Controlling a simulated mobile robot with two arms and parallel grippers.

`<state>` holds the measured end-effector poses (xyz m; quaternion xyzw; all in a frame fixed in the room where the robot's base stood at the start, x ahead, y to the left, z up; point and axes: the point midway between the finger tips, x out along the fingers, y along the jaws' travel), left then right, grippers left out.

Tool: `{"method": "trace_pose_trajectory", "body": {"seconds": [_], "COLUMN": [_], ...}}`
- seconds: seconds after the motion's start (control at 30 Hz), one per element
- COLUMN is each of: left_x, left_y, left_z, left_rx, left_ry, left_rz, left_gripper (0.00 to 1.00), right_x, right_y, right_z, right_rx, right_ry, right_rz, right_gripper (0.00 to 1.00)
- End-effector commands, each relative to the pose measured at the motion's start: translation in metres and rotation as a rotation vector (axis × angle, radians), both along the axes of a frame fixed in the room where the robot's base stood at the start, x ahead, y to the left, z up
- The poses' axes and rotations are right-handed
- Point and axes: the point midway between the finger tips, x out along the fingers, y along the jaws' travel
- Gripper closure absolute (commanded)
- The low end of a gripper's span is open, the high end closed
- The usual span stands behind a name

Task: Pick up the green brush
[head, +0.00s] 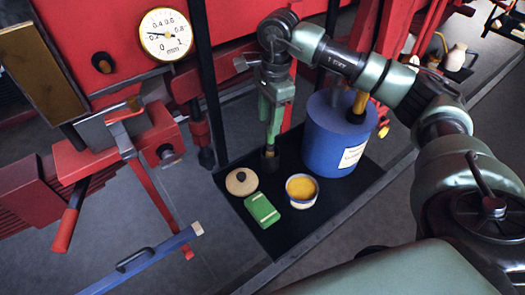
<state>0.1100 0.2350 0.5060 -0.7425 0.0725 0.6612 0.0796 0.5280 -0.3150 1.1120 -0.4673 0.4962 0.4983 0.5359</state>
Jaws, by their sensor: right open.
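A narrow upright piece with a pale band and a dark lower end (269,154) stands at the back of the black mat. It looks like the green brush, its green handle hard to tell from my gripper. My right gripper (273,125) points down from the dark wrist, right at this piece. Its jaws are open, but the fingers are hard to make out and whether they touch the piece cannot be told. My left gripper is out of view.
The black mat (290,237) also holds a round beige lid with a dark knob (242,182), a green striped block (262,210), an open tin of yellow stuff (301,190) and a large blue drum (332,140). Red machinery and a gauge (165,34) stand behind; a red vice (100,150) is left.

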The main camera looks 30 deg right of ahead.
Motion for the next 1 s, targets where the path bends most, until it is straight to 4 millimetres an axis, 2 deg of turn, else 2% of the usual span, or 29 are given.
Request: {"method": "trace_pose_trajectory", "body": {"seconds": [0.03,0.1,0.33,0.47,0.67,0.8,1.0], "left_x": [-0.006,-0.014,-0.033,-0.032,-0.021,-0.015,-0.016], "left_y": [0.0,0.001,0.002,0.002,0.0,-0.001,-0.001], "left_z": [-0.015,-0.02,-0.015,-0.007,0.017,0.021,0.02], "left_rx": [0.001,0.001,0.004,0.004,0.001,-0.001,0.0], "left_ry": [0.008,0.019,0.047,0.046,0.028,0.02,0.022], "left_rz": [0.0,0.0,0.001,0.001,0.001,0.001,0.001], "left_gripper": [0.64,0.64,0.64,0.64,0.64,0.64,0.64], "right_x": [0.0,-0.001,-0.003,-0.002,0.004,0.005,0.005], "right_y": [-0.009,-0.017,-0.024,-0.021,-0.011,-0.012,-0.012], "right_z": [-0.01,-0.012,-0.025,-0.038,-0.064,-0.083,-0.089], "right_rx": [-0.026,-0.05,-0.073,-0.071,-0.07,-0.07,-0.069], "right_ry": [0.002,0.009,0.021,0.022,0.022,0.02,0.017], "right_rz": [-0.005,-0.01,-0.013,-0.012,-0.01,-0.012,-0.013], "right_gripper": [0.55,0.55,0.55,0.55,0.55,0.55,0.55]}}
